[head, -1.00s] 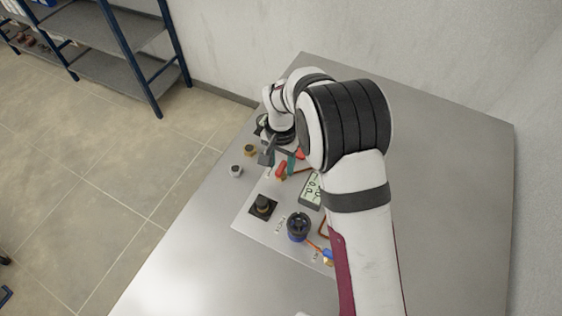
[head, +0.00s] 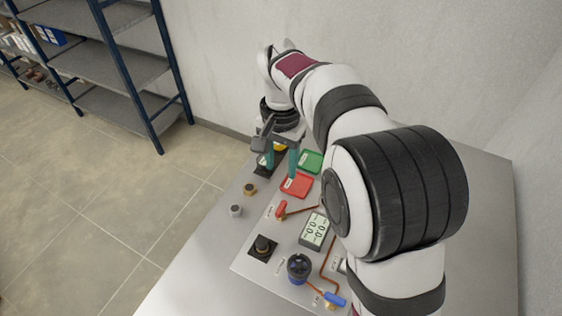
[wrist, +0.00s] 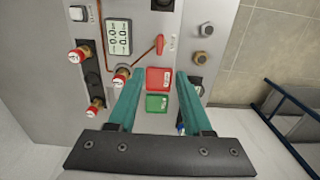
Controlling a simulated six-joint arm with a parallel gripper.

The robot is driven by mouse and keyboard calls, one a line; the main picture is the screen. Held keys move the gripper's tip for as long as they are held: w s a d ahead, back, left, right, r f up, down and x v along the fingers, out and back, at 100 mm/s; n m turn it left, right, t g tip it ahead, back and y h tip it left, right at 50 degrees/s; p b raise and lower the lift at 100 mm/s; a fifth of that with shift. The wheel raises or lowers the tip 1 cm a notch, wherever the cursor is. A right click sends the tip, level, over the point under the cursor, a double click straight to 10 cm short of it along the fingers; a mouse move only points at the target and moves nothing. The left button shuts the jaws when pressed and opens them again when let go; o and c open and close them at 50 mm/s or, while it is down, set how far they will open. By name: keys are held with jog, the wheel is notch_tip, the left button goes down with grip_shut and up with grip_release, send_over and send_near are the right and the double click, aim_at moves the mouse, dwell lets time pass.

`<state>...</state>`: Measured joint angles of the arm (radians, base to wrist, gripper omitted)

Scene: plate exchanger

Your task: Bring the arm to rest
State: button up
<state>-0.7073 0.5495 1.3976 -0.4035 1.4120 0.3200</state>
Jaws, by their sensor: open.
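My gripper (head: 281,168) is open and empty, with two teal fingers pointing down above the far end of the panel. In the wrist view my gripper (wrist: 158,82) has its fingers spread apart, with a red plate (wrist: 159,79) and a green plate (wrist: 156,103) showing between them. The red plate (head: 297,185) and the green plate (head: 311,160) also show in the head view. The fingers look clear of the panel, though the exact height is hard to tell. My arm reaches over the right side of the bench.
The panel carries a red-handled lever (head: 281,209), a display (head: 314,230), a black knob (head: 262,246), a round dark gauge-like part (head: 299,267) and a blue-handled valve (head: 335,299). Several red-capped fittings (wrist: 78,56) show in the wrist view. A wall stands behind; shelves (head: 115,70) stand at left.

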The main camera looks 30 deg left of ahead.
jog(key=s+d+r+m, duration=0.1)
jog(key=s+d+r, duration=0.1)
jog(key=s+d, duration=0.35)
jog(key=s+d+r+m+y, duration=0.1)
jog(key=s+d+r, duration=0.1)
jog(key=d, duration=0.7)
jog(key=s+d+r+m, duration=0.1)
jog(key=s+d+m, duration=0.1)
jog(key=s+d, duration=0.35)
jog(key=s+d+f+m, duration=0.1)
jog(key=s+d+f, duration=0.2)
jog(key=s+d, duration=0.3)
jog(key=s, duration=0.2)
jog(key=shift+s+y, duration=0.35)
jog(key=shift+y, duration=0.05)
